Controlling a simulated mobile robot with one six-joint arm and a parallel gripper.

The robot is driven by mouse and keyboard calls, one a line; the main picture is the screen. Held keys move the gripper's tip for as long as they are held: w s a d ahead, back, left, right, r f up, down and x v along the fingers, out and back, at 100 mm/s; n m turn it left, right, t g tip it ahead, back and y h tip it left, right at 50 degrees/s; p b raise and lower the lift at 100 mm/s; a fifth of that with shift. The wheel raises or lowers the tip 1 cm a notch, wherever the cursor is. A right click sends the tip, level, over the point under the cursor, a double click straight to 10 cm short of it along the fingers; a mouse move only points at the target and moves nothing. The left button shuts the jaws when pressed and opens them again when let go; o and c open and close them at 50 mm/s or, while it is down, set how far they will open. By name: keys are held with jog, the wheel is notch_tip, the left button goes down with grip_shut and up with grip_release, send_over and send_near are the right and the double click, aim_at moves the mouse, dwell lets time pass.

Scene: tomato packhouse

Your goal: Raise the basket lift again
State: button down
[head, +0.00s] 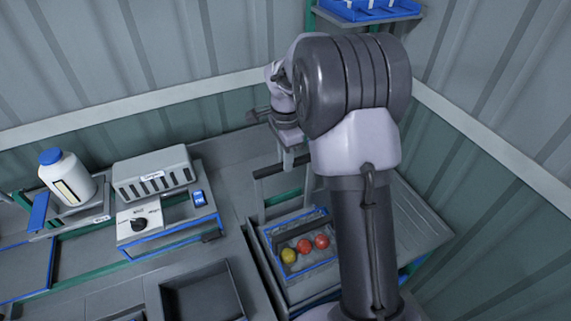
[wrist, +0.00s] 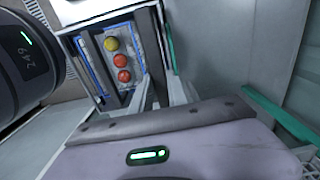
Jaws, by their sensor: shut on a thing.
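The basket (head: 270,243), blue-rimmed, sits low in the grey lift well and holds one yellow tomato (head: 289,255) and two red tomatoes (head: 305,246). The same tomatoes show in the wrist view (wrist: 121,61). A dark horizontal handle bar (head: 268,171) stands above the basket on a thin upright. My gripper (head: 288,165) points down at this bar and is shut on it. In the wrist view the fingers (wrist: 163,92) reach toward the basket, and the grip itself is hard to see. My arm hides the right part of the lift in the head view.
A grey slotted box (head: 153,175) and a panel with a black knob (head: 139,224) stand on the bench to the left. A white bottle with a blue cap (head: 67,177) is farther left. An empty dark tray (head: 202,292) lies in front. Corrugated walls close off the back and right.

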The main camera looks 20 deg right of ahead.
jog(key=shift+w+r+p, duration=0.1)
jog(key=shift+r+p, duration=0.6)
jog(key=shift+r, duration=1)
jog(key=c, duration=1.3)
grip_release()
notch_tip(320, 180, up, 17)
jog(key=p, duration=0.4)
jog(key=shift+r, duration=0.2)
